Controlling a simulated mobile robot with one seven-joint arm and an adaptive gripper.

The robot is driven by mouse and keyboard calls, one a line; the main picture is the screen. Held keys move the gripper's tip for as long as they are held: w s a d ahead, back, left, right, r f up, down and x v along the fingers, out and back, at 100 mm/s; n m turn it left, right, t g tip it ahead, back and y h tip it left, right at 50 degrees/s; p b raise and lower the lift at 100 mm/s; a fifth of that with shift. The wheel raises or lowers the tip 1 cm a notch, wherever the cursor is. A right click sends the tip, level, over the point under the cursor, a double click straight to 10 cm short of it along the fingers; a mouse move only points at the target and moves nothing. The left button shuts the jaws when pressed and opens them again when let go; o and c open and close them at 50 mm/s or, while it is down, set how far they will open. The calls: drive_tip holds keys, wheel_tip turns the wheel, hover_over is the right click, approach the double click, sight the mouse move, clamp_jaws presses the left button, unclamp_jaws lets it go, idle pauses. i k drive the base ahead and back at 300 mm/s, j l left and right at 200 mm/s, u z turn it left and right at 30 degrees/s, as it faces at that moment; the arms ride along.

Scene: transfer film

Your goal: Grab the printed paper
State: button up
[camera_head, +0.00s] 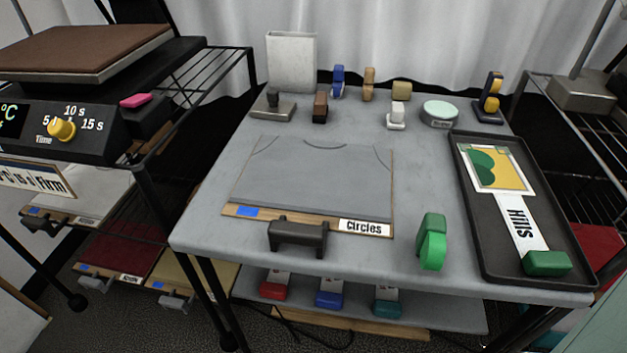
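A printed paper (497,167) lies in the black tray (473,236) at the right of the grey table. It shows green and yellow hill shapes with a white border. A white strip labelled "Hills" (519,218) runs from its lower edge to a green block handle (546,263) near the tray's front end. The paper lies flat and nothing covers it. My gripper is not in view.
The grey table (408,255) also holds a board labelled "Circles" (364,228) with a dark handle, and a green upright tool (432,243) left of the tray. Several small stamps and a round tin (440,114) stand at the back. A heat press (90,75) is at left.

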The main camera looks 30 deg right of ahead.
sight(494, 170)
drive_tip(key=z, duration=0.45)
drive_tip(key=k+j+z, duration=0.1)
drive_tip(key=z, duration=0.35)
drive_tip(key=k+z, duration=0.1)
drive_tip(key=z, duration=0.4)
drive_tip(key=k+z, duration=0.1)
drive_tip(key=z, duration=0.35)
